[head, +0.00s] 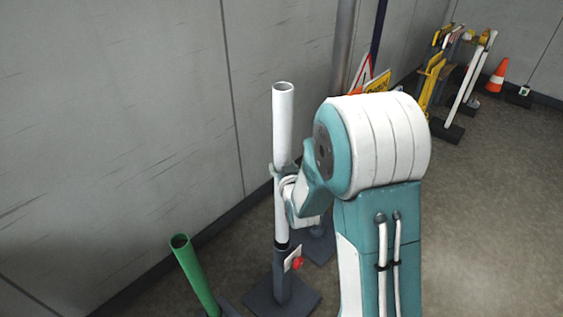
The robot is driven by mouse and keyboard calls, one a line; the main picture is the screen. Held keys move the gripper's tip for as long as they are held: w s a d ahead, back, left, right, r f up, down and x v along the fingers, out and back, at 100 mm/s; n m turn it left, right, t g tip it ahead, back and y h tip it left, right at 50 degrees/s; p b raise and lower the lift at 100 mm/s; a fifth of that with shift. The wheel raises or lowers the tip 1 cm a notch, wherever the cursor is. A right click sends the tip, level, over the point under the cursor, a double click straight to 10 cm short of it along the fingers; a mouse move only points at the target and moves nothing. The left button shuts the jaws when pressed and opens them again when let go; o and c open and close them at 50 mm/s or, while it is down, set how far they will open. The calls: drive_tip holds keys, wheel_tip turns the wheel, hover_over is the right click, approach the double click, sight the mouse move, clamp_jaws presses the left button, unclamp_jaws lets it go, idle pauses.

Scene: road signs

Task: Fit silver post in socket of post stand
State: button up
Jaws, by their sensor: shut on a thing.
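The silver post (283,120), a pale hollow tube, stands nearly upright left of the middle in the head view. My gripper (284,178) is shut around it at about mid-height. The post's lower end meets the top of the dark grey socket of the post stand (282,285), and the two look in line. I cannot tell how deep the post sits in the socket. The stand has a square base, a red knob and a small white tag near its top. My arm covers the area right of the post.
A green tube (195,275) leans at the lower left, close to the stand. A grey metal pole (343,45) rises behind my arm. The grey wall (120,120) is close behind. Sign parts (432,75) and an orange cone (498,75) are at the back right. The right floor is clear.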

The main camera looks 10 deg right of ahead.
wheel_tip(320, 180, down, 14)
idle(1.6)
drive_tip(key=shift+f, duration=0.1)
idle(0.4)
drive_tip(key=o, duration=1.3)
drive_tip(key=shift+s+f, duration=0.1)
drive_tip(key=shift+s, duration=0.05)
drive_tip(key=s, duration=0.3)
drive_tip(key=s+r, duration=0.1)
drive_tip(key=s, duration=0.3)
drive_tip(key=shift+r, duration=0.2)
